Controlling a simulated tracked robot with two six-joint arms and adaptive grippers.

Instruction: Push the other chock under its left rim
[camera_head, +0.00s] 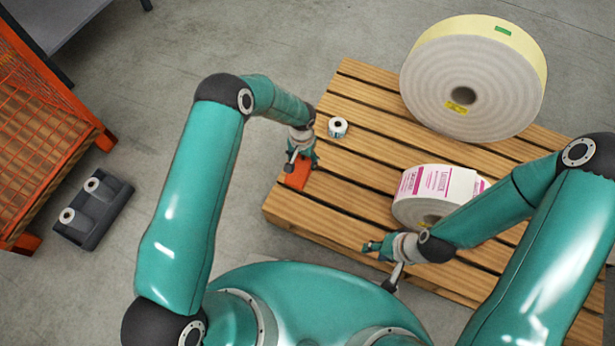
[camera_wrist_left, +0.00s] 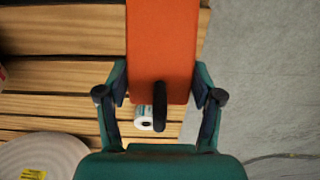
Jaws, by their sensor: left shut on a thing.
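An orange chock (camera_head: 296,177) is at the left end of the wooden pallet. My left gripper (camera_head: 302,161) is shut on it from above. In the left wrist view the chock (camera_wrist_left: 163,45) sits between the two fingers (camera_wrist_left: 160,97), with a dark peg at its near end. I cannot tell whether the chock touches the boards. A label roll with pink print (camera_head: 437,192) lies on the pallet to the right, apart from the chock. No second chock is visible.
A small white roll (camera_head: 338,127) lies near the chock. A dark holder with two small rolls (camera_head: 95,215) and an orange crate (camera_head: 40,120) are on the floor at left.

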